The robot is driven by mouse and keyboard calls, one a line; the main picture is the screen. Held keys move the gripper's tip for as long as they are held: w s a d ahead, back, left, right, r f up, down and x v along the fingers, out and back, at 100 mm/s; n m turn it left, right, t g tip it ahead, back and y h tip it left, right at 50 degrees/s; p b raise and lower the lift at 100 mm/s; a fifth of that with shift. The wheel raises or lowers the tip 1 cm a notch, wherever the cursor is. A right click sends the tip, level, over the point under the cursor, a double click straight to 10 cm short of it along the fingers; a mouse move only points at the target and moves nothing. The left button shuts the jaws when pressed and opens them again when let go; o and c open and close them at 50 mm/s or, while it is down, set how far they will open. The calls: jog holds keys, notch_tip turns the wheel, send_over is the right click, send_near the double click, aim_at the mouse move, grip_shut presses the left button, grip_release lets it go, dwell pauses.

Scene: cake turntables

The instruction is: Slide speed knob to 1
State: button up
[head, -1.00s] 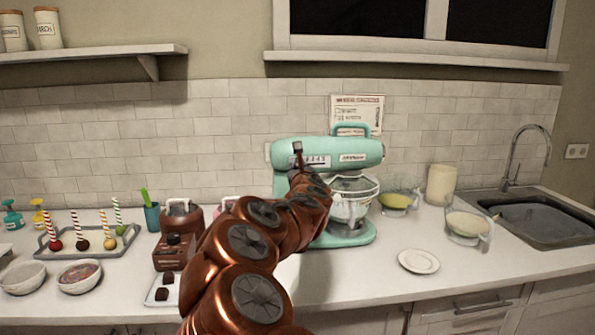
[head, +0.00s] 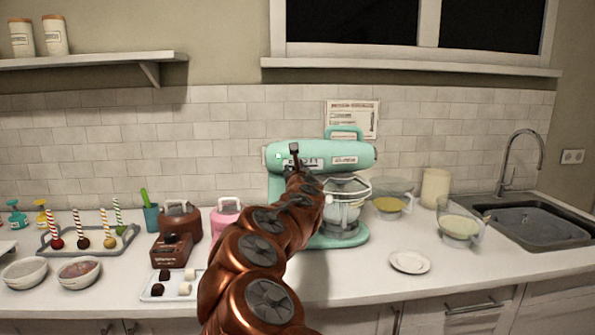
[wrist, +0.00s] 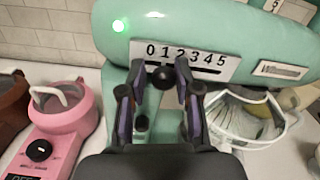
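The teal mixer (head: 345,156) stands on the counter, its head crossing the top of the wrist view (wrist: 150,50). A white scale plate (wrist: 205,62) reads 0 to 5. The round black speed knob (wrist: 163,77) appears just below the 1 in the wrist view; its exact slot position is partly hidden. My gripper (wrist: 161,70) is open in front of the scale, one finger on each side of the knob, with visible gaps. In the head view my gripper (head: 294,155) is at the mixer's front, mostly hidden by my arm.
A glass mixing bowl (wrist: 245,118) is below the mixer head on the right. A pink appliance (wrist: 62,120) stands to the left. In the head view, a white plate (head: 410,262) lies at the right, with clear counter around it.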

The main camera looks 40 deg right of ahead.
jog(key=shift+o, duration=1.2)
jog(key=v, duration=1.2)
